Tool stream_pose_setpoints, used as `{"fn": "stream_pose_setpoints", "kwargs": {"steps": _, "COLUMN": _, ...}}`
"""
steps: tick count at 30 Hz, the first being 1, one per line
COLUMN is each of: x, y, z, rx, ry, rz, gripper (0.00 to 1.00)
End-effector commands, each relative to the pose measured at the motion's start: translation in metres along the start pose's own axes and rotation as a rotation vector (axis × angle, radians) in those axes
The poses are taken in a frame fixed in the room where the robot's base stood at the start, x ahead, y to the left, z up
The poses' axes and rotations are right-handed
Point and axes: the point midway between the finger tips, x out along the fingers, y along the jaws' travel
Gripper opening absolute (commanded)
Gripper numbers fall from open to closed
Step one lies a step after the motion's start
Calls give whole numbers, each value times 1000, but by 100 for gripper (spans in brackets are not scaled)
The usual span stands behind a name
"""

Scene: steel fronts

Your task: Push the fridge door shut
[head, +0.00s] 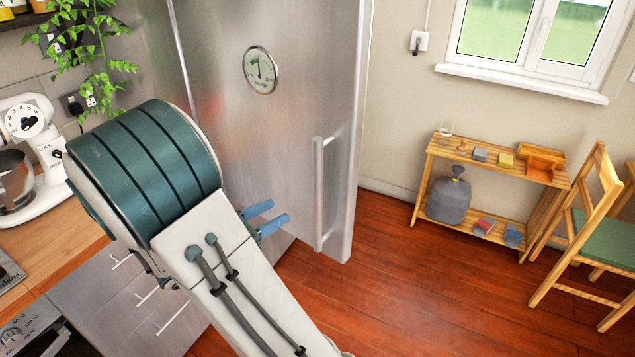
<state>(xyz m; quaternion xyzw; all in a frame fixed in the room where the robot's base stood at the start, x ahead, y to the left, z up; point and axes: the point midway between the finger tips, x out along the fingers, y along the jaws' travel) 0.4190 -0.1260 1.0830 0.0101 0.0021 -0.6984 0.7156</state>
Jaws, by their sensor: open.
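The fridge door (292,110) is a tall brushed-steel panel in the middle of the head view. It carries a round dial (260,70) high up and a long vertical bar handle (319,195) near its right edge. Its pale side edge (350,160) faces right. The fridge interior is hidden, and I cannot tell how wide the door's gap is. My gripper (266,217) shows two blue fingers, open and empty, in front of the door's lower part, left of the handle. My arm hides the lower left of the door. I cannot tell whether the fingers touch the panel.
A wooden counter (50,238) with a white mixer (35,150) and steel drawers (135,300) stands at left. A plant (92,60) hangs above. A low wooden shelf (440,153) and a chair (560,232) stand at right. The red wooden floor (400,280) between is clear.

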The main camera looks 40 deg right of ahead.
Motion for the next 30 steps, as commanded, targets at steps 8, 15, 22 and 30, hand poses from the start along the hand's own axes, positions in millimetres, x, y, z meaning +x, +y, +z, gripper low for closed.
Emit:
{"fn": "stream_pose_setpoints", "kwargs": {"steps": 8, "x": 16, "y": 4, "z": 3, "rx": -13, "ry": -20, "rz": 10, "gripper": 42}}
{"fn": "stream_pose_setpoints", "kwargs": {"steps": 15, "x": 54, "y": 4, "z": 4, "rx": -13, "ry": -19, "rz": 9, "gripper": 42}}
{"fn": "stream_pose_setpoints", "kwargs": {"steps": 22, "x": 88, "y": 4, "z": 4, "rx": -13, "ry": -18, "rz": 9, "gripper": 42}}
{"fn": "stream_pose_setpoints", "kwargs": {"steps": 30, "x": 122, "y": 5, "z": 5, "rx": -12, "ry": -18, "rz": 10, "gripper": 42}}
